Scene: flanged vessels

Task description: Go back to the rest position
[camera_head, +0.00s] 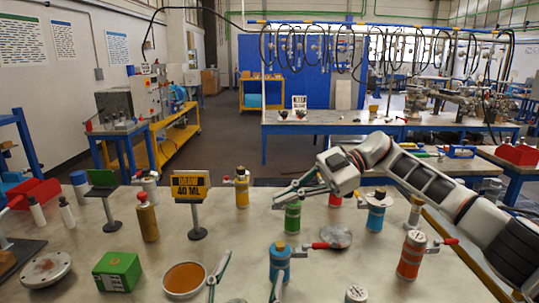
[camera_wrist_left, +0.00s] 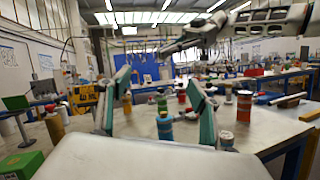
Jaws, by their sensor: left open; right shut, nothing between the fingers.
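My left gripper (camera_head: 254,260) is at the bottom of the head view, its two fingers spread with nothing between them. In the left wrist view its fingers (camera_wrist_left: 159,78) stand wide apart. A blue vessel (camera_head: 280,265) with a red handle appears beside its right finger in the head view; it shows between the fingers in the wrist view (camera_wrist_left: 165,128). My right gripper (camera_head: 281,197) is shut and empty, its arm reaching in from the right. It appears just above and behind the green vessel (camera_head: 292,220); I cannot tell the gap. It also shows in the wrist view (camera_wrist_left: 168,48).
The table holds an orange vessel (camera_head: 410,258), another blue vessel (camera_head: 376,218), a yellow vessel (camera_head: 242,194), a gold bottle (camera_head: 148,221), a "40 ML" sign (camera_head: 190,187), a green box (camera_head: 118,271) and a bowl of amber liquid (camera_head: 185,279). Open air lies above them.

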